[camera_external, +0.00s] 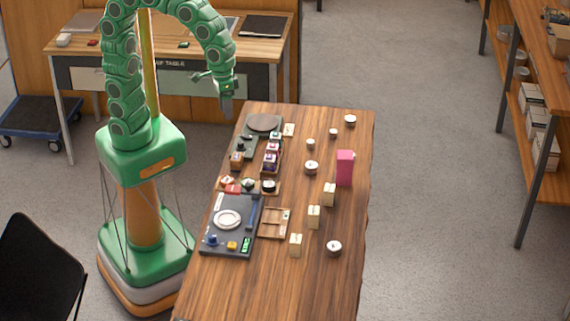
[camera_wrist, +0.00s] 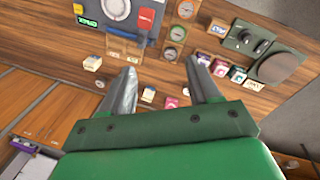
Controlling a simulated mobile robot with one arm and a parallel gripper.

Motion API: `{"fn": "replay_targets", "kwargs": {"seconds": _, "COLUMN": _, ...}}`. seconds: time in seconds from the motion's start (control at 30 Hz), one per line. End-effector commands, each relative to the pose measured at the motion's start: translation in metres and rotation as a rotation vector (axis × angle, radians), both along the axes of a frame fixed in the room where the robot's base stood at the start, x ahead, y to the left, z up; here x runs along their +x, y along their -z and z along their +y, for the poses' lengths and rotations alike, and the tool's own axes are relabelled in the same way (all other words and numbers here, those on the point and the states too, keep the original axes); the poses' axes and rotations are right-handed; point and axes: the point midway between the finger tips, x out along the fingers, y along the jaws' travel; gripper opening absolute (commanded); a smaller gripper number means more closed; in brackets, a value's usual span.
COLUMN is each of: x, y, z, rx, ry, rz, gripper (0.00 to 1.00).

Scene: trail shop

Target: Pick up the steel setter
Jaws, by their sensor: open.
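I cannot tell which small item is the steel setter; nothing in either view is clearly marked as it. My gripper (camera_external: 226,104) hangs near the far left corner of the wooden table (camera_external: 310,285), above the floor or the table edge. In the wrist view my gripper (camera_wrist: 160,65) shows two grey fingers spread apart with nothing held between them. Beyond them lie a row of small round-topped pieces, small boxes, and a dark green tray (camera_wrist: 240,42) with knobs and a grey disc. The fingers hide part of the tabletop.
A grey device (camera_external: 210,240) with a white ring lies near a shallow wooden tray (camera_external: 274,223). A pink box (camera_external: 345,168) stands upright at the right, among cream blocks and round tins. A second table (camera_external: 205,50) stands behind my arm; shelves (camera_external: 545,130) stand right.

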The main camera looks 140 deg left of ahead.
Motion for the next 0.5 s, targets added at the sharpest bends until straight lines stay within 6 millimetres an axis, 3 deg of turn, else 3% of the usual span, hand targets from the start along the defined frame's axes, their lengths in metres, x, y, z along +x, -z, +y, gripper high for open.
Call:
{"fn": "replay_targets", "kwargs": {"seconds": 0.2, "x": 0.021, "y": 0.023, "z": 0.054, "rx": -0.036, "ry": -0.253, "rz": 0.028, "gripper": 0.61}}
{"fn": "replay_targets", "kwargs": {"seconds": 0.5, "x": 0.037, "y": 0.06, "z": 0.132, "rx": -0.072, "ry": -0.61, "rz": 0.063, "gripper": 0.61}}
